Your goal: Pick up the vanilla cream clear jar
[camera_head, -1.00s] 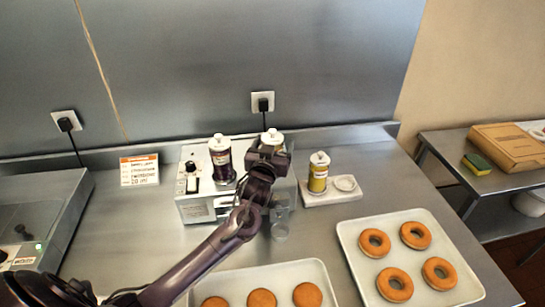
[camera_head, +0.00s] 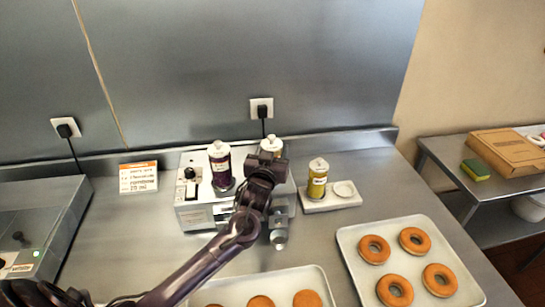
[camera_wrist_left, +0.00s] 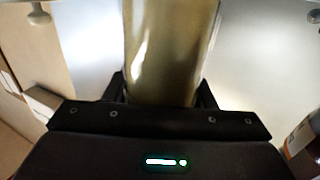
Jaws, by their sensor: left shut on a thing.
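My left gripper (camera_head: 268,162) is at the right-hand end of the dispenser machine's top, shut on a jar. Only the jar's white lid (camera_head: 271,145) shows clearly above the gripper in the head view; the arm hides the rest. In the left wrist view the jar's clear, pale yellowish body (camera_wrist_left: 170,50) stands between the two fingers. Its label does not show, so I cannot read what it holds. A dark purple jar (camera_head: 220,168) with a white lid stands on the machine to the left. A yellow jar (camera_head: 317,183) stands to the right. My right gripper is out of view.
The machine (camera_head: 193,214) has a dark switch on its front left. A white two-place holder (camera_head: 345,200) bears the yellow jar and has one empty place. A label sign (camera_head: 138,178) stands left.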

